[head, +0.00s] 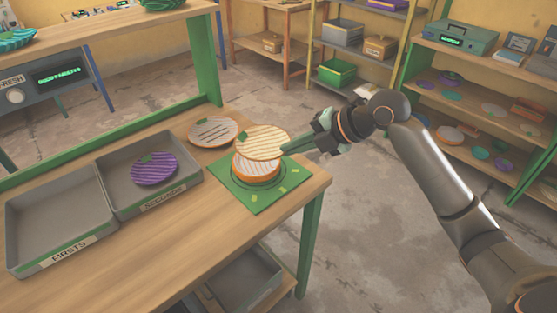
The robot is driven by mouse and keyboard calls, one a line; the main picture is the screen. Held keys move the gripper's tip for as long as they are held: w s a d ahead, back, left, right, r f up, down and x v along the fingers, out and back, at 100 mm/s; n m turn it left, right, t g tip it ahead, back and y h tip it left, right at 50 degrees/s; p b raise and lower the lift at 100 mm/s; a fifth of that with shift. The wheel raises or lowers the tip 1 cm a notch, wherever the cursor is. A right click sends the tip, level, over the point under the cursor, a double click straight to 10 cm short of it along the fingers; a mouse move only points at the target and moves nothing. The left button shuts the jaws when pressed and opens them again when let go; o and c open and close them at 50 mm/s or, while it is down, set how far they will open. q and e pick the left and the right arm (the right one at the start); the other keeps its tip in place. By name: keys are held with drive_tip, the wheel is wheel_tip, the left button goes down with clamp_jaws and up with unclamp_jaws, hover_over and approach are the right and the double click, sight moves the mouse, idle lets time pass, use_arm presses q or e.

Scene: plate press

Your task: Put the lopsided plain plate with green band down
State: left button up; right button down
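My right gripper (288,149) is shut on the right edge of a cream striped plate (264,140) with a green patch at its left edge. The plate is slightly above or on an orange-rimmed piece with a pale striped top (256,168); I cannot tell whether they touch. That piece stands on a green square mat (238,200) with a dark ring. A pale plate with dark stripes and an orange-brown rim (212,131) lies on the table behind and left. A clear green band does not show on the held plate. My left gripper is not in view.
A grey tray labelled SECONDS (193,178) holds a purple plate (154,169). The empty FIRSTS tray (60,221) is to its left. A green post (205,55) rises behind the wooden table (165,230). Shelves (490,110) with several plates stand at the right.

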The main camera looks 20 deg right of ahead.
drive_tip(key=w+f, duration=0.6)
drive_tip(key=shift+f, duration=0.1)
drive_tip(key=shift+w+f+p, duration=0.15)
drive_tip(key=shift+f+p, duration=0.15)
drive_tip(key=shift+f, duration=1.45)
drive_tip(key=c, duration=1.1)
unclamp_jaws()
drive_tip(key=v, duration=1.2)
drive_tip(key=shift+b, duration=0.35)
